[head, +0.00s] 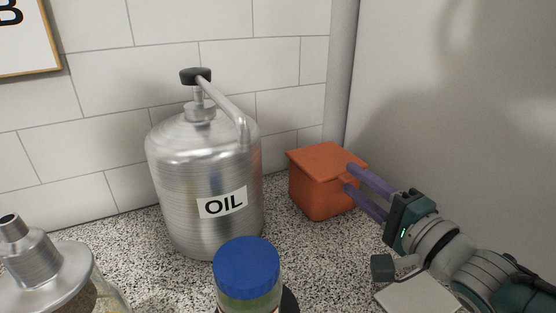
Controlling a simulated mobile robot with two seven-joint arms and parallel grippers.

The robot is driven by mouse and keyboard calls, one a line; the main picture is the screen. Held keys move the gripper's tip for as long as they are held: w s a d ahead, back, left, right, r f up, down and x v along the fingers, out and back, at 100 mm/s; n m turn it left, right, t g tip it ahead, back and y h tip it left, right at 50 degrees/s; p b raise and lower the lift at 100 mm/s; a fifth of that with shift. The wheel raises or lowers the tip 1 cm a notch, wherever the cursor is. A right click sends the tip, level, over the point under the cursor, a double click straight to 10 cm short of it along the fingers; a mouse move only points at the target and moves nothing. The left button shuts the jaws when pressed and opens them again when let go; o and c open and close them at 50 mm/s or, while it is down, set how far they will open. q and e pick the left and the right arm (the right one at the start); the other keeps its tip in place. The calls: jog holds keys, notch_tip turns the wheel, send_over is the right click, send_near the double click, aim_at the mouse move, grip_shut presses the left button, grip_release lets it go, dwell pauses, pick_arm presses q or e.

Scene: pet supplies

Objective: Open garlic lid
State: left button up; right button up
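An orange-red box with a flat lid (322,160), which seems to be the garlic container, stands on the speckled counter in the corner; its lid looks closed. My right gripper (350,177) comes in from the right with its two purple fingers apart. The upper finger reaches the lid's right edge and the lower one is at the box body (312,194). I cannot tell whether they touch it. No lettering shows on the box. My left gripper is not in view.
A large metal OIL canister (190,170) stands left of the box. A blue-capped jar (247,268) is in front, and a metal-topped glass container (45,275) is at lower left. A pale wall (450,120) closes off the right side.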

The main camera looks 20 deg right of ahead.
grip_shut()
dwell(1.4)
